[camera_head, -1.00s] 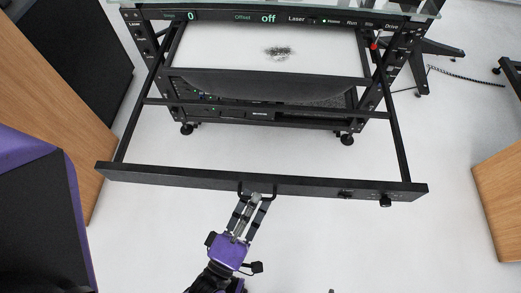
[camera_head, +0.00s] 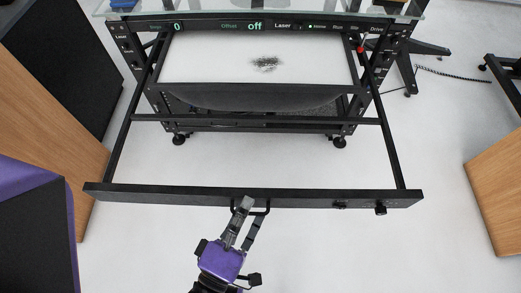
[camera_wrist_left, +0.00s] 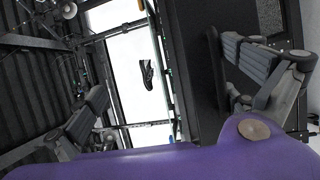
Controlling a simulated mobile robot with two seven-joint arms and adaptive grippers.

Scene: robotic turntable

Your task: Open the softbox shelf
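The softbox shelf is a black frame pulled far out, with two long side rails and a front bar (camera_head: 300,197). A small black handle (camera_head: 262,211) sits on the bar's near side, left of centre. My left gripper (camera_head: 252,212) is at this handle, its fingertips close to the bar. In the left wrist view, the fingers of my left gripper (camera_wrist_left: 172,90) stand wide apart, with a dark panel close to the right finger. Whether they touch the handle cannot be told. My right gripper is not in view.
The black rack holds a control panel (camera_head: 255,26) and a white surface (camera_head: 210,58). Knobs (camera_head: 380,208) sit on the bar's right part. A wooden panel (camera_head: 50,120) stands at left and another (camera_head: 498,190) at right. The white floor (camera_head: 340,250) is clear in front.

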